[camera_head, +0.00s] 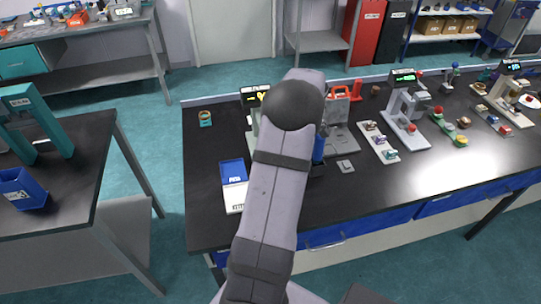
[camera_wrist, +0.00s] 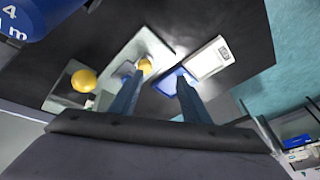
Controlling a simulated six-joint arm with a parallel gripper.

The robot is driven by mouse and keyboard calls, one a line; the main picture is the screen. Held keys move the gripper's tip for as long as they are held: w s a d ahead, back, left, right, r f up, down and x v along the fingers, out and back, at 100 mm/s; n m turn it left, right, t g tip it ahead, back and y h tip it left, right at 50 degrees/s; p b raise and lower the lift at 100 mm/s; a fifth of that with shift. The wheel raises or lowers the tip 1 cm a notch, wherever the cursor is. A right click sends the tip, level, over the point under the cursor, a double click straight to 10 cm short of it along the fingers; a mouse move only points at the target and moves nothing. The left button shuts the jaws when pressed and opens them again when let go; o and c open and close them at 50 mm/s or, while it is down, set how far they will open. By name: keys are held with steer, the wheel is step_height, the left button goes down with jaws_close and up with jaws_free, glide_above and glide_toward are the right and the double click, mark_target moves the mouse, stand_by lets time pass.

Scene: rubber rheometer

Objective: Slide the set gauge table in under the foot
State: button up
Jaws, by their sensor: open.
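My gripper (camera_wrist: 156,76) is open in the wrist view, with its two dark blue fingers apart and nothing seen held between them. A pale base plate (camera_wrist: 138,50) lies by the left fingertip, with a yellow knob (camera_wrist: 145,65) and a small blue part near it. A second yellow round knob (camera_wrist: 83,80) sits on a grey plate (camera_wrist: 62,97) further left. I cannot tell which part is the set gauge table, and I cannot make out the foot. In the head view my arm hides most of an instrument with a display (camera_head: 252,90); my gripper is hidden there.
A blue and white tray-like item (camera_head: 233,172) lies left of my arm and shows near the right finger (camera_wrist: 206,60). A blue labelled body (camera_wrist: 35,18) fills the wrist view's top left. Other instruments (camera_head: 405,115) stand further right. The bench's left front (camera_head: 208,228) is clear.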

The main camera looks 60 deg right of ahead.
steer(key=shift+w+d+n+h, duration=0.15)
steer(key=shift+d+n+h, duration=0.55)
steer(key=shift+d, duration=0.45)
steer(key=shift+p+x, duration=1.5)
steer(key=shift+x, duration=2.1)
jaws_close()
steer(key=shift+w+d+f+b, duration=0.1)
steer(key=shift+w+d+b, duration=0.75)
steer(key=shift+w+d, duration=0.35)
steer(key=shift+w, duration=0.1)
steer(key=shift+r, duration=0.25)
